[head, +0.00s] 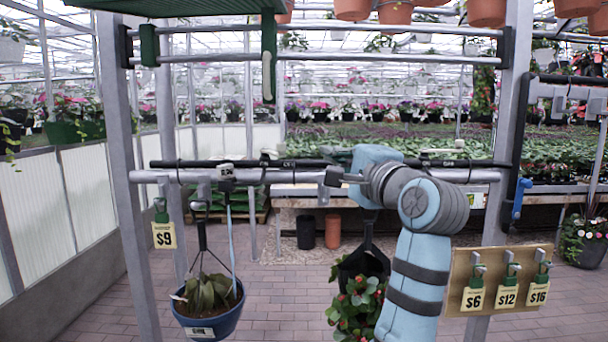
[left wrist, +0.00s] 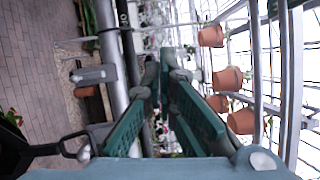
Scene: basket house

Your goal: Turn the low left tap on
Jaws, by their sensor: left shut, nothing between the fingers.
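Low pipes cross the frame in the head view, a grey pipe (head: 280,177) and a black pipe (head: 205,163) just behind it. A small pale handle (head: 269,155) sits on the black pipe left of centre and looks like the low left tap. Its exact turn is too small to tell. A similar pale handle (head: 459,144) is farther right. My left gripper (head: 335,154) is near the pipes, right of the left handle and apart from it in the picture. In the left wrist view its green fingers (left wrist: 159,75) are shut and empty, beside the black pipe.
A blue pot (head: 210,327) and a red-flowered plant (head: 352,305) hang below the grey pipe. Upper rails carry a green lever part (head: 268,55). A price board (head: 498,280) hangs at right. Terracotta pots (head: 395,12) hang overhead. The paved floor below is mostly clear.

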